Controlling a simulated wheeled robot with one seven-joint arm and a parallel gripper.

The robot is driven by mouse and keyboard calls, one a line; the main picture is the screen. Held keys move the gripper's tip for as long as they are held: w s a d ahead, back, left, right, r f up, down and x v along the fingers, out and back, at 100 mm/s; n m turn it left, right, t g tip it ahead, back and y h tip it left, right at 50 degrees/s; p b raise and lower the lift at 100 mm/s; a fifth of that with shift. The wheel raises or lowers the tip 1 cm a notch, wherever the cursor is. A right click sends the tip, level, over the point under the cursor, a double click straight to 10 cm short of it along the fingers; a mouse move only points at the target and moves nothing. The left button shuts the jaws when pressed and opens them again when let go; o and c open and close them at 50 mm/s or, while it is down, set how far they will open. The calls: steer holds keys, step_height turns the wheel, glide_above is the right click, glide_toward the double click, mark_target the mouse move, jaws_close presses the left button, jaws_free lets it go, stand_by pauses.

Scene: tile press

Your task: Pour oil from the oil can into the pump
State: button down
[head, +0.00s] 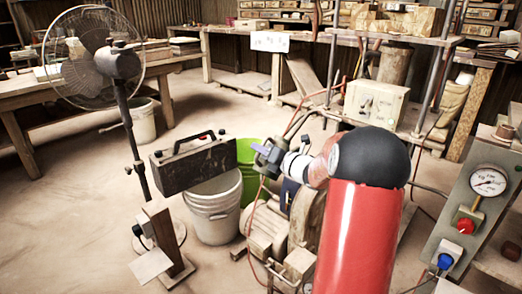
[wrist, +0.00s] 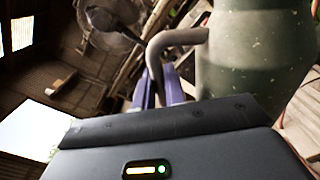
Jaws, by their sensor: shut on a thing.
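The oil can (wrist: 255,60) is a worn grey-green vessel with a bent grey handle (wrist: 172,42), filling the upper right of the wrist view. The purple fingers of my gripper (wrist: 163,88) are shut on this handle. In the head view my gripper (head: 262,150) is beyond my red arm, above beige machinery (head: 266,232) on the floor that may be the pump. I see no oil flowing, and the can's mouth is out of sight.
A standing fan (head: 95,58) is farther left. A gauge panel (head: 478,205) stands at right. Open floor lies at left.

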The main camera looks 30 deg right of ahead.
mark_target(265, 139)
steer(key=shift+r, duration=0.2)
steer(key=shift+w+d+r+m, duration=0.1)
steer(key=shift+d+r+m, duration=0.2)
steer(key=shift+r, duration=0.15)
stand_by(0.8)
steer(key=shift+w+d+r+m, duration=0.1)
steer(key=shift+d+r+m, duration=0.2)
steer(key=shift+r, duration=0.2)
steer(key=shift+r, duration=0.15)
stand_by(0.6)
steer(key=shift+w+d+r+m, duration=0.1)
steer(key=shift+d+r+m, duration=0.2)
steer(key=shift+r, duration=0.1)
stand_by(0.5)
stand_by(0.4)
steer(key=shift+w+d+r+m, duration=0.15)
steer(key=shift+d+r+m, duration=0.2)
steer(key=shift+r, duration=0.15)
